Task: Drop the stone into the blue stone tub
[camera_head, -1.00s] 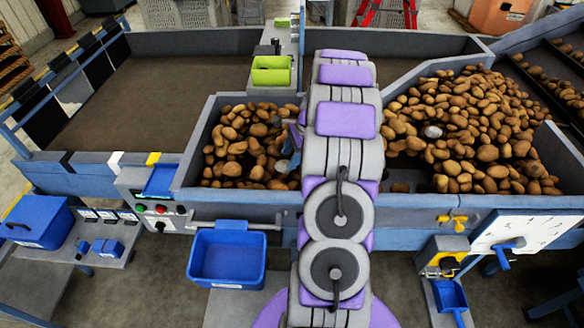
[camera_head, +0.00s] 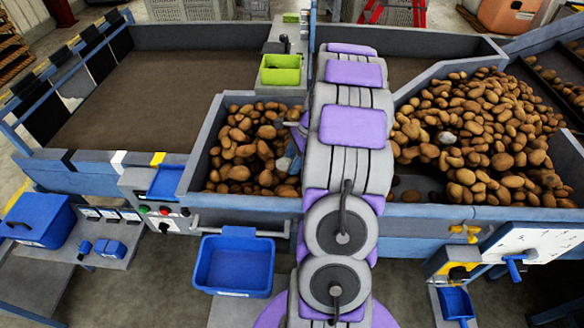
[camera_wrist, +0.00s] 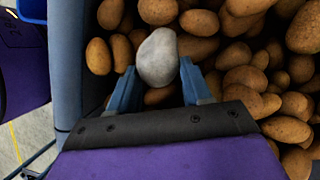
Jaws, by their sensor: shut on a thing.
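A smooth pale grey stone (camera_wrist: 157,57) sits between the two blue fingertips of my gripper (camera_wrist: 158,72) in the wrist view. The gripper is shut on it, over the potatoes in the middle bin. In the head view my gripper (camera_head: 291,155) shows partly at the right side of that bin, and my arm hides much of it. An open blue tub (camera_head: 235,265) hangs from a rail at the front of the grader, below and left of the gripper, and looks empty.
The middle bin holds many potatoes (camera_head: 240,150). A larger heap (camera_head: 480,120) lies at the right, with another grey stone (camera_head: 447,137) in it. A green tray (camera_head: 280,70) stands behind the bin. A blue box (camera_head: 38,220) is at the left.

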